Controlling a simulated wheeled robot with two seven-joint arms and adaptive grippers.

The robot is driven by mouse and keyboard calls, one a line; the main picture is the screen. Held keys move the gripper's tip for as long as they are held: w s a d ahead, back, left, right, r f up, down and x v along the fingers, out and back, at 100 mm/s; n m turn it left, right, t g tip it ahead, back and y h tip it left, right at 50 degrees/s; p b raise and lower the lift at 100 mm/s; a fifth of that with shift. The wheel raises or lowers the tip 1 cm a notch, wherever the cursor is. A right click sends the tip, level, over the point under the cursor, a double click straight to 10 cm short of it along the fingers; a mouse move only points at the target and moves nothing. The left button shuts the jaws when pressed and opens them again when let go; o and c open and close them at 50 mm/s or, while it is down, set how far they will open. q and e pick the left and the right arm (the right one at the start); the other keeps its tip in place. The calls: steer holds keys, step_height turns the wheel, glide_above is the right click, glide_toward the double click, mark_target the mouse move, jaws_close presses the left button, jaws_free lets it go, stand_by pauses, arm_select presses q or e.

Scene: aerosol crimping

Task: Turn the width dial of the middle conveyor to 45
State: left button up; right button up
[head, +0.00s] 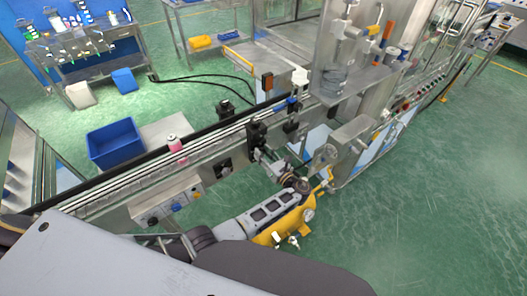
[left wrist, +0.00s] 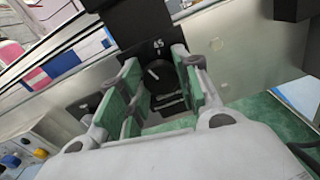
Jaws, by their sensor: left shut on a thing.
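My left gripper (head: 268,165) reaches the front side of the conveyor (head: 222,152) in the head view, below a black block on its rail. In the left wrist view, the two green-padded fingers of this gripper (left wrist: 157,80) stand on either side of the dark round width dial (left wrist: 161,72) and are shut on it. A white mark shows on the dial's face. The fingers hide the dial's sides, and I cannot read the exact setting. My right gripper is not in view.
A pink-topped can (head: 175,146) stands on the conveyor belt left of my gripper. A control panel with a blue knob (head: 175,206) is on the conveyor's left front. The steel crimping machine (head: 345,60) stands to the right. A blue bin (head: 114,143) lies behind.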

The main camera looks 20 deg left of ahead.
arm_select(q)
steer(key=m+p, duration=0.1)
steer(key=m, duration=0.2)
steer(key=shift+r, duration=0.15)
steer(key=m, duration=0.2)
steer(key=shift+w+m, duration=0.1)
steer(key=shift+m, duration=0.3)
steer(key=shift+d+m, duration=0.1)
steer(key=shift+m, duration=0.7)
steer(key=o, duration=1)
steer(key=shift+n, duration=0.5)
